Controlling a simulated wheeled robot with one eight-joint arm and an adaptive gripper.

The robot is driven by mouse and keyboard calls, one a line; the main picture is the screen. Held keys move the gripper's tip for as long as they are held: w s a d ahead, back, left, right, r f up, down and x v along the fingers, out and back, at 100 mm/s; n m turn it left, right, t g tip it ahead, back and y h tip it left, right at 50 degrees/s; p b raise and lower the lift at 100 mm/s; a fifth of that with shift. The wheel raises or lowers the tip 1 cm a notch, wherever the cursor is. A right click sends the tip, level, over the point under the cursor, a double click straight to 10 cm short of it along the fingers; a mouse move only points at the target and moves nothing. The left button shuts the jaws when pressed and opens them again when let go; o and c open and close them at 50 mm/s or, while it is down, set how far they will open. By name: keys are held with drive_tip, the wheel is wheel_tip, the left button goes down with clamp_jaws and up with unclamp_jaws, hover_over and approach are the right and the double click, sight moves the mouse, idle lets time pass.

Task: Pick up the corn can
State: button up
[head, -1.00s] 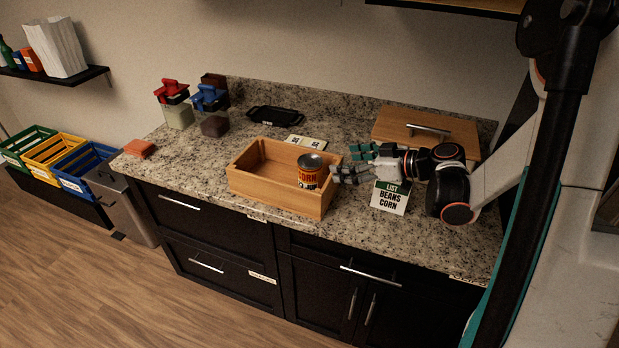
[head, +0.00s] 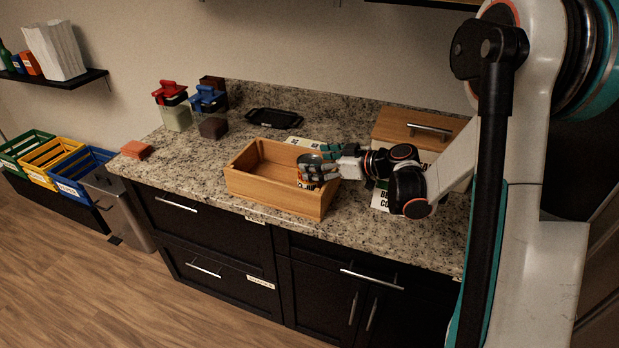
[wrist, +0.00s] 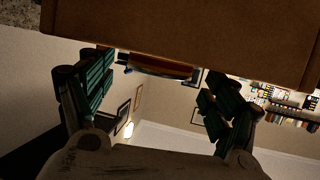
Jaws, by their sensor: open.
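The corn can (head: 309,158) stands in the right end of the open wooden box (head: 262,181); its grey top shows, and my fingers hide much of its label. My gripper (head: 316,172) is open, reaching over the box's right wall with its teal fingers at the can. In the wrist view my gripper (wrist: 158,88) has its two fingers wide apart. A strip of the can (wrist: 158,66) shows between them, mostly hidden by the box wall (wrist: 190,35). I cannot tell whether either finger touches the can.
A list sign (head: 383,198) stands partly hidden behind my arm. A wooden lid or box with a handle (head: 429,130) lies at the back right. A black tray (head: 274,118) and lidded containers (head: 209,112) stand at the back.

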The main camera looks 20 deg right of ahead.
sight(312, 161)
drive_tip(key=x, duration=0.3)
drive_tip(key=shift+f+b, duration=0.2)
drive_tip(key=shift+b, duration=0.15)
drive_tip(key=shift+r, duration=0.1)
drive_tip(key=c, duration=1.5)
